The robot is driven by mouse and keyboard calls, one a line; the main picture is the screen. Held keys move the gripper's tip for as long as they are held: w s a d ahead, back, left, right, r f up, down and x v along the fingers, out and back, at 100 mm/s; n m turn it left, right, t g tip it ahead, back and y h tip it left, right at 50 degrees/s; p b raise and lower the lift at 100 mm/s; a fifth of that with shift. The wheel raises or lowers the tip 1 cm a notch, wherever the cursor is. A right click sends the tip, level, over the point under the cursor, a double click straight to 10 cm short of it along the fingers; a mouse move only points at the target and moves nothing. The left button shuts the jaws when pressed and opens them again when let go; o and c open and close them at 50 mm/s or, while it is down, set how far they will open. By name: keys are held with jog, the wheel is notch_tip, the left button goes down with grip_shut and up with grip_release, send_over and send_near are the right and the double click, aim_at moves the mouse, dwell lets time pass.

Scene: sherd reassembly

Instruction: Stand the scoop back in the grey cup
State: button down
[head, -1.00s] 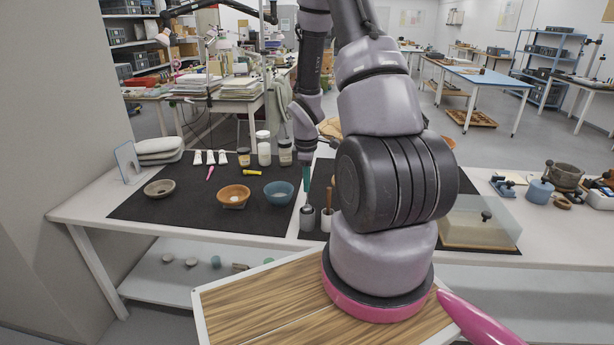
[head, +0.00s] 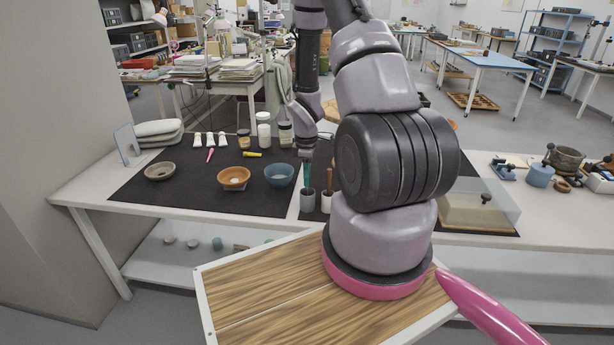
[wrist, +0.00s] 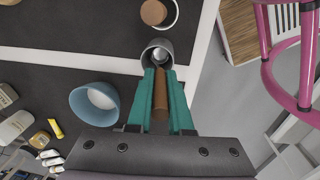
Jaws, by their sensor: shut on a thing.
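My gripper (wrist: 161,98) has teal fingers closed on the brown handle of the scoop (wrist: 160,91). In the head view my gripper (head: 307,178) is directly above the grey cup (head: 307,204), pointing down. In the wrist view the scoop's pale metal end shows within the mouth of the grey cup (wrist: 148,48). How deep it sits is hard to tell. The scoop looks about upright, and the cup stands upright on the table.
A second cup (head: 326,204) with a brown-handled tool stands just right of the grey cup. A blue bowl (head: 279,176), an orange bowl (head: 234,179) and a stone-coloured bowl (head: 160,172) lie to the left on the dark mat (head: 205,198). Jars stand behind.

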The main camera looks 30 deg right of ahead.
jog(key=c, duration=0.8)
grip_release()
jog(key=shift+o, duration=0.2)
jog(key=r, duration=1)
jog(key=shift+s+a+r, duration=0.25)
jog(key=shift+s+r, duration=0.15)
